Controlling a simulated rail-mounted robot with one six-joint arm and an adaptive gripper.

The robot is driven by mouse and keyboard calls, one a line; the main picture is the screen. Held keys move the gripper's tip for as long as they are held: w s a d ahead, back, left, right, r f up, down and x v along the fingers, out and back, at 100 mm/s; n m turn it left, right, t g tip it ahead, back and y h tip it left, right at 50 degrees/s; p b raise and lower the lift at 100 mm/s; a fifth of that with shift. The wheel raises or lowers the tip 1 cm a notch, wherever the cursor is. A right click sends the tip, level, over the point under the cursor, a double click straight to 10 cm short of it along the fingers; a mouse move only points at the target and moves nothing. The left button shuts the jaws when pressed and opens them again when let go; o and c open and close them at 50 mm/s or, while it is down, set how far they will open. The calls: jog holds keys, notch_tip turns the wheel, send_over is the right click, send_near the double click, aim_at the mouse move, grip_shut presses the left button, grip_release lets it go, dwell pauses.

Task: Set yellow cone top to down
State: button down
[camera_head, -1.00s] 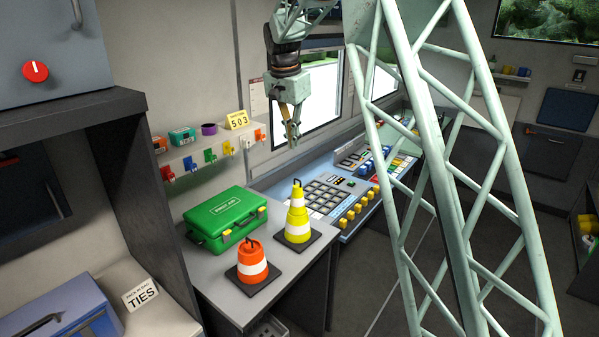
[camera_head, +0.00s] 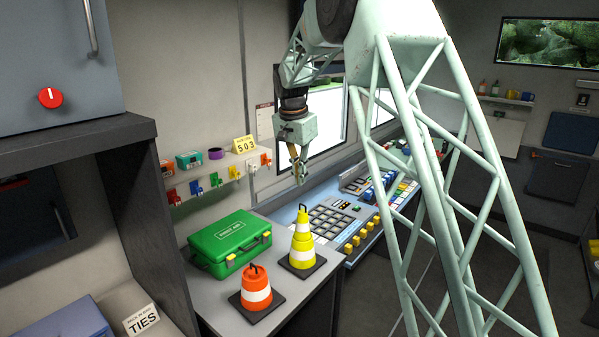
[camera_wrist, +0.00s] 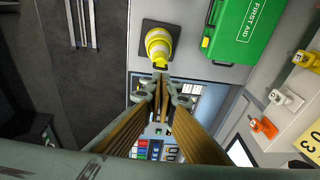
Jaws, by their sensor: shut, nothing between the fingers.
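The yellow cone (camera_head: 302,242) with white bands stands upright on its dark square base on the grey counter, a dark loop handle at its tip. It also shows from above in the wrist view (camera_wrist: 158,44), just beyond my fingertips. My gripper (camera_head: 299,178) is shut and empty. It hangs above and slightly behind the cone in the head view, apart from it. An orange cone (camera_head: 256,288) with a white band stands upright on its own dark base, in front and to the left of the yellow cone.
A green first aid case (camera_head: 230,243) lies beside the cones. A control console (camera_head: 345,222) with yellow knobs adjoins the counter on the right. A wall shelf (camera_head: 210,163) with colored hooks is behind. A dark cabinet (camera_head: 120,180) bounds the left.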

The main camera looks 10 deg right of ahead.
send_over(302, 224)
jog(key=w, duration=0.2)
jog(key=shift+s+a+f+p+x, duration=0.15)
jog(key=shift+s+x, duration=0.15)
jog(key=shift+x, duration=1.15)
jog(key=shift+s+a+p+x, duration=0.1)
jog(key=shift+s+x, duration=0.2)
jog(key=shift+x, duration=1.2)
jog(key=shift+s+a+f+p+x, duration=0.15)
jog(key=shift+s+x, duration=0.15)
jog(key=shift+x, duration=1.15)
jog(key=shift+r, duration=0.1)
jog(key=shift+s+a+f+b+x, duration=0.1)
jog(key=shift+s+a+b+x, duration=0.2)
jog(key=shift+b+x, duration=1.15)
jog(key=shift+s+a+f+b+x, duration=0.15)
jog(key=shift+s+b+x, duration=0.3)
jog(key=shift+x, duration=1.9)
jog(key=shift+s+a+b+x, duration=0.25)
jog(key=shift+b+x, duration=0.85)
jog(key=shift+x, duration=0.8)
jog(key=shift+s+d+f, duration=0.1)
jog(key=p+v, duration=0.1)
jog(key=v, duration=1.3)
